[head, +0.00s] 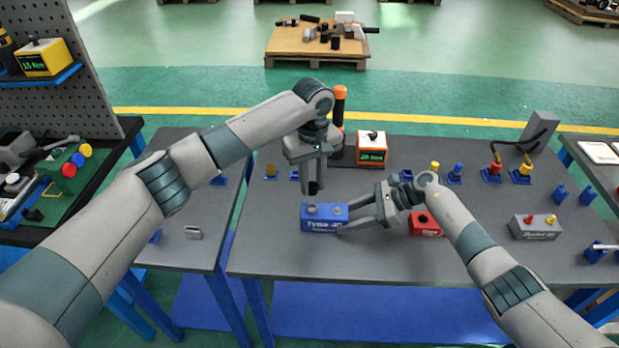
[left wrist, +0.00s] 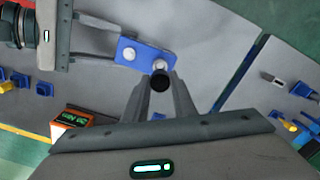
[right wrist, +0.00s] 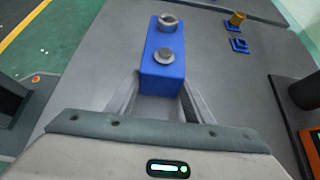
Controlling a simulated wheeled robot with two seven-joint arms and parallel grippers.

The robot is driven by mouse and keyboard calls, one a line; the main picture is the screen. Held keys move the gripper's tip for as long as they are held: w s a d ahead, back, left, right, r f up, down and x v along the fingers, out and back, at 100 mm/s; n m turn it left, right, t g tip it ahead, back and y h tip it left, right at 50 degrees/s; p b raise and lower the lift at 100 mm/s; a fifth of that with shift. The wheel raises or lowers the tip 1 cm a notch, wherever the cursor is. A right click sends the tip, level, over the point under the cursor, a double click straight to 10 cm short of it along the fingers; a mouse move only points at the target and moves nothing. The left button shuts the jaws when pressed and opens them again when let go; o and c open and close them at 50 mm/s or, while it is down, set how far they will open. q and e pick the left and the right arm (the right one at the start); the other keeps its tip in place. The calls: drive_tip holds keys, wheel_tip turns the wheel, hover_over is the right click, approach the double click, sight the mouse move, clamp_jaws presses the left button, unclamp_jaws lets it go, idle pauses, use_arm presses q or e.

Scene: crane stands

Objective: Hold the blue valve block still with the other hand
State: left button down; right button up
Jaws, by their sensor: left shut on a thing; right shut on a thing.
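The blue valve block (head: 323,226) sits on the dark table, upright, with white lettering on its front and two silver round fittings on top. My right gripper (head: 347,216) is shut on its right end, one finger on each long side, as the right wrist view shows on the block (right wrist: 163,62). My left gripper (head: 312,180) points down above the block, shut on a dark cylindrical piece (left wrist: 160,82). That piece is close to one silver fitting (left wrist: 163,66) in the left wrist view; I cannot tell whether they touch.
A red block (head: 426,229) stands just right of my right gripper. An orange-cased display box (head: 372,149) and an orange-topped black tool (head: 339,108) stand behind. A grey block (head: 536,228) is at the right. The table front left of the blue block is clear.

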use_arm(q)
drive_tip(key=shift+f, duration=1.85)
drive_tip(key=shift+f, duration=0.9)
drive_tip(key=shift+m, duration=0.3)
drive_tip(key=m, duration=0.3)
drive_tip(key=shift+m, duration=1)
drive_tip(key=shift+m, duration=1)
drive_tip(key=m, duration=0.3)
